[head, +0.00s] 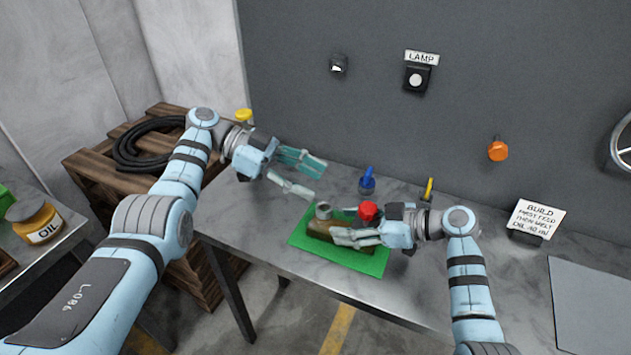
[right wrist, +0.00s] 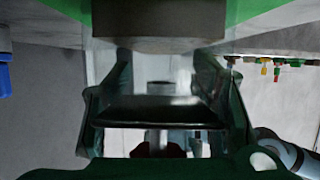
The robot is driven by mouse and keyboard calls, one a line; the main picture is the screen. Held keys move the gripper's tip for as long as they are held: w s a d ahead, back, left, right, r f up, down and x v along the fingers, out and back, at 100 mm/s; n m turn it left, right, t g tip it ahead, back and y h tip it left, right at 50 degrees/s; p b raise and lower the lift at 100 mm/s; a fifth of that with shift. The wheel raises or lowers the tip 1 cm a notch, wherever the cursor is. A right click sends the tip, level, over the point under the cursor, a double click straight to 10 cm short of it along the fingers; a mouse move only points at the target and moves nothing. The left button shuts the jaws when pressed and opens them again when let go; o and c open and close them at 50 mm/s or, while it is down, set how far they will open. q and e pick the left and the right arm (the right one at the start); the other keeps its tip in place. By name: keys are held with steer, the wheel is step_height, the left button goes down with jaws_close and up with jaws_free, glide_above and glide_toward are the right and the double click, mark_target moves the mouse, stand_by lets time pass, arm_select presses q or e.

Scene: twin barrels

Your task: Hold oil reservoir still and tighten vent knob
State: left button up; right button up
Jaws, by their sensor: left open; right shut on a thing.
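The oil reservoir appears to be the low brown block (head: 318,231) on the green mat (head: 372,262). A short grey cylinder (head: 323,211) stands at its left end. A red knob (head: 367,211), likely the vent knob, shows at its right. My right gripper (head: 341,237) reaches in from the right and is shut on the reservoir; its fingers hide part of the front side. The right wrist view shows the block's underside or side (right wrist: 158,22) close up, but the contact is dark. My left gripper (head: 313,179) is open and empty, above and left of the reservoir, apart from it.
A blue bottle (head: 367,181) and a yellow item (head: 428,189) stand behind the mat. A sign (head: 537,218) and a grey sheet (head: 590,300) are at right. The wall has a lamp button (head: 415,79) and orange knob (head: 498,151). Wooden crates (head: 100,165) stand left.

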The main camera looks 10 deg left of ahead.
arm_select(q)
steer(key=f+n+t, duration=0.1)
steer(key=n+t, duration=0.4)
steer(key=t, duration=0.1)
glide_toward(367, 208)
steer(key=x, duration=0.9)
steer(key=shift+c, duration=0.5)
steer(key=shift+g, duration=0.4)
steer(key=c, duration=1.1)
steer(key=m+g, duration=0.4)
steer(key=shift+w+g, duration=0.3)
steer(key=shift+s+m+g, duration=0.1)
steer(key=shift+m+g, duration=0.4)
steer(key=shift+m, duration=0.1)
